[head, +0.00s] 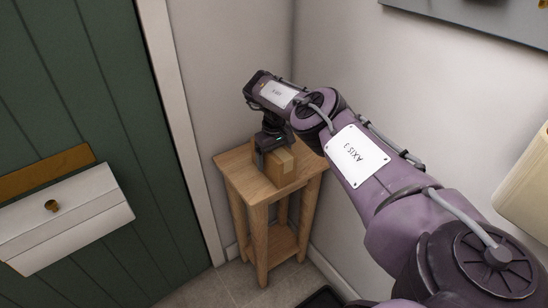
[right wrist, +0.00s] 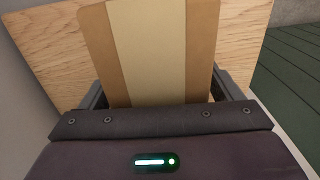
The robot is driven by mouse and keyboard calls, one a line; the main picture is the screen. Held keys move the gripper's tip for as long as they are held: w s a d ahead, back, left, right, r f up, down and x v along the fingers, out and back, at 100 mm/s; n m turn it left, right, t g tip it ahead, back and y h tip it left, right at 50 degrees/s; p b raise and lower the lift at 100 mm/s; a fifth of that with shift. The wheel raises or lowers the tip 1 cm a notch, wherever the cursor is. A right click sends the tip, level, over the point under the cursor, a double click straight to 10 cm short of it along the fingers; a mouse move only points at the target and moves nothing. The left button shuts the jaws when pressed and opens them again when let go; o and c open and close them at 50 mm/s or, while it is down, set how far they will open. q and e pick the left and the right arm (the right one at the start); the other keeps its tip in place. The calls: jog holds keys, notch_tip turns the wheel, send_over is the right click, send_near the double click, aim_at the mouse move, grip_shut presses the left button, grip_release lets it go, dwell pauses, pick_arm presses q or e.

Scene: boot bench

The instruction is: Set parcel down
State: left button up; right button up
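The parcel (head: 284,168) is a small brown cardboard box with a paler tape strip. In the head view it is upright at the top of a small wooden stand (head: 234,167); I cannot tell whether a slight gap remains beneath it. My right gripper (head: 272,153) points down over it. In the right wrist view the parcel (right wrist: 145,50) fills the space between the two fingers (right wrist: 162,88), which lie against its opposite sides. The stand's wood grain (right wrist: 45,45) shows behind it. The parcel's underside is hidden. My left gripper is out of view.
The stand is in a corner between pale walls (head: 350,75). A green door (head: 100,110) with a white box (head: 65,218) and brass knob is at the left. A lower shelf (head: 280,243) and tiled floor are below. A dark tray (head: 322,298) lies at the bottom.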

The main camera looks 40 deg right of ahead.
jog(key=shift+r, duration=0.4)
notch_tip(320, 180, up, 11)
jog(key=shift+r+p, duration=0.2)
jog(key=shift+p, duration=0.75)
